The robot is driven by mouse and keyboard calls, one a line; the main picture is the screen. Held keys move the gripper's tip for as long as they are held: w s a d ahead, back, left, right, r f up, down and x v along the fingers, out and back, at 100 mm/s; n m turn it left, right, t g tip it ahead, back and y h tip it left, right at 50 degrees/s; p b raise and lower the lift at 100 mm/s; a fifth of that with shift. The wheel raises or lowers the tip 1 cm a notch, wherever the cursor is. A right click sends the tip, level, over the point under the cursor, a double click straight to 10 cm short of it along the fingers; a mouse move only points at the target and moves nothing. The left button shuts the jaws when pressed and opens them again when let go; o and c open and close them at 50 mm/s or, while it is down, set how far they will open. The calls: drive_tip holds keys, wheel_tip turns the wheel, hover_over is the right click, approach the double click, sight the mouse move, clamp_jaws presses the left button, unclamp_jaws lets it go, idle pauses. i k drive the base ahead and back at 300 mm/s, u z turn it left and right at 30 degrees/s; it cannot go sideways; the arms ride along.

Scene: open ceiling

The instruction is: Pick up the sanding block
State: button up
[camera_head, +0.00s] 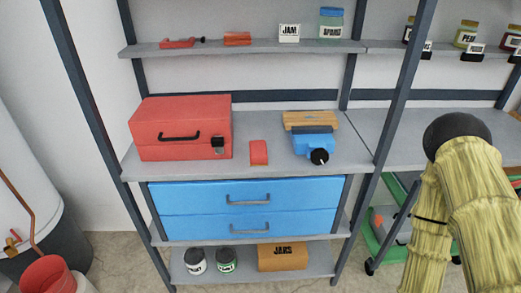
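A small red block (259,152) lies on the middle shelf, between a red toolbox and a blue tool. It looks most like the sanding block, but I cannot be sure. Another small orange-red block (237,38) sits on the upper shelf, left of the JAM label. My arm seems to be the bamboo-textured links with a dark round joint at the right. No gripper fingers can be made out, and nothing touches the small red block.
The red toolbox (181,127) and blue tool (314,145), with a wooden piece behind it, flank the red block. Dark shelf posts frame the bay. Blue drawers (247,194) are below. Jars and a JARS box (283,257) stand on the lowest shelf. A green cart (382,237) is right.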

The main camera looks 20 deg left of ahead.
sight(258, 154)
drive_tip(key=z, duration=0.05)
drive_tip(key=k, duration=0.5)
drive_tip(key=u, duration=1.9)
drive_tip(key=i, duration=0.85)
drive_tip(key=z, duration=1.3)
